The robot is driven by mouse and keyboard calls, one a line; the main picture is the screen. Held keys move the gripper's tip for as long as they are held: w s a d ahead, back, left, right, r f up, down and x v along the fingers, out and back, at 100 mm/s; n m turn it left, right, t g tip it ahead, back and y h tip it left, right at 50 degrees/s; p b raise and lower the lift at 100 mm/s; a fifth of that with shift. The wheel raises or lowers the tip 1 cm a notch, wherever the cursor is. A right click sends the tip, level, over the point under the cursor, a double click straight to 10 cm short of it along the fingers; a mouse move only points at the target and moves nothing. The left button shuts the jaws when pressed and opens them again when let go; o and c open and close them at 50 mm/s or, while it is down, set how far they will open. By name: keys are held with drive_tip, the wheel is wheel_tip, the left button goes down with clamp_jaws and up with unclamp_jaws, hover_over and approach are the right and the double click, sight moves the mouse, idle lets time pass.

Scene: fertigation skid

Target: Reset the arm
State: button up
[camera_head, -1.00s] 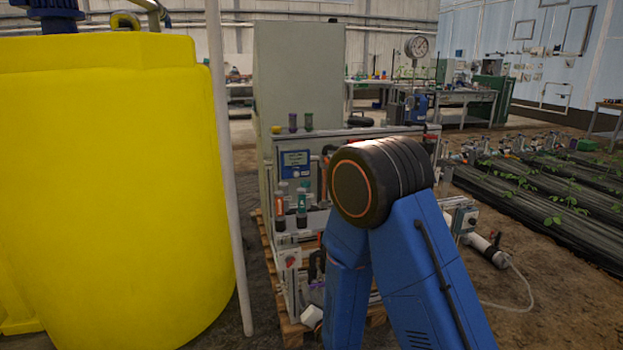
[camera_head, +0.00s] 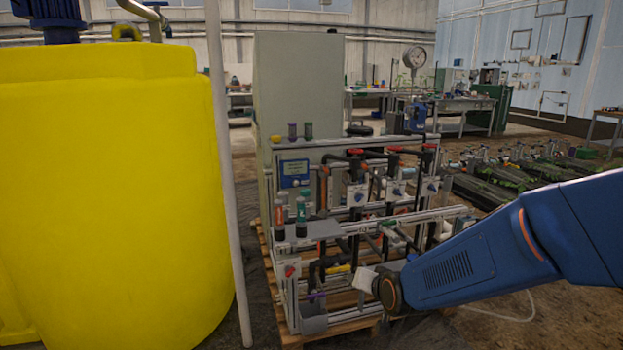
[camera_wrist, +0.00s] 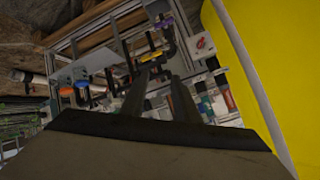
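The arm is mine and blue; in the head view it reaches in from the right edge, over the front right of the skid, with its dark wrist end low in front of the skid frame. In the wrist view my gripper (camera_wrist: 161,74) shows as two dark fingers standing apart with nothing seen between them, so it looks open. Its fingertips are not clear in the head view. The fingers point toward the skid (camera_head: 350,228), where a yellow part (camera_wrist: 150,56) shows just beyond them. Whether they touch anything cannot be told.
A large yellow tank (camera_head: 110,200) fills the left, with a pale upright pole (camera_head: 228,180) beside it. The skid carries valves, pipes, and bottles on a wooden pallet (camera_head: 340,331). A grey cabinet (camera_head: 298,85) stands behind. Plant beds (camera_head: 510,180) lie at right.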

drive_tip(key=s+d+r+n+g+h, duration=0.1)
drive_tip(key=s+d, duration=0.4)
drive_tip(key=s, duration=0.5)
drive_tip(key=s+d+r+n+g, duration=0.1)
drive_tip(key=s+d+r+g, duration=0.2)
drive_tip(key=s, duration=0.7)
drive_tip(key=s+d+r+n+g+h, duration=0.1)
drive_tip(key=s+d+r, duration=0.3)
drive_tip(key=s+d, duration=0.3)
drive_tip(key=s, duration=0.3)
drive_tip(key=shift+s+d+g+h, duration=0.2)
drive_tip(key=shift+s+g+h, duration=0.1)
drive_tip(key=shift+s+g, duration=0.1)
drive_tip(key=shift+o, duration=0.6)
